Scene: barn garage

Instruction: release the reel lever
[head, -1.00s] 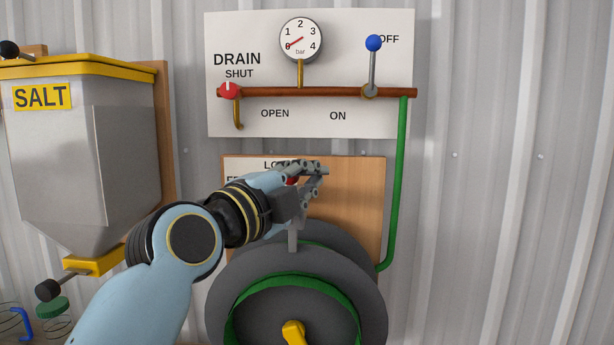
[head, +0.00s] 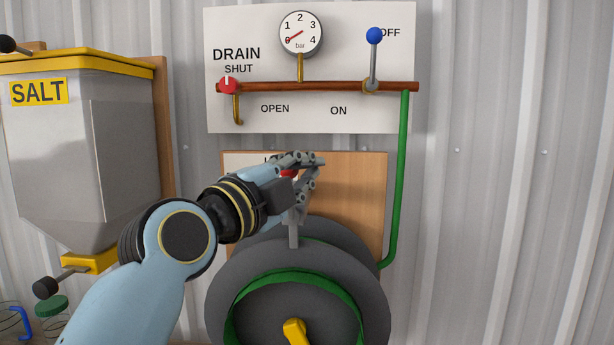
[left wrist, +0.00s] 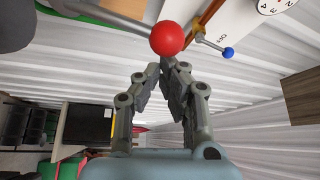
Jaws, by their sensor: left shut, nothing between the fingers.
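The reel lever has a red ball knob (head: 289,173), mostly hidden behind my left gripper in the head view. In the left wrist view the red knob (left wrist: 167,38) sits on a grey rod, just beyond the fingertips. My left gripper (head: 318,172) is shut and empty, in front of the wooden board above the reel. Whether its fingers touch the knob I cannot tell. The grey hose reel (head: 370,290) with green hose and a yellow crank stands below. The label by the lever is mostly covered by my gripper. My right gripper is not in view.
Above, a white panel (head: 400,120) carries a gauge (head: 300,33), a red drain tap (head: 228,86) and a blue-knobbed lever (head: 374,36). A green pipe (head: 398,190) runs down on the right. A salt hopper (head: 80,150) hangs left. The wall on the right is clear.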

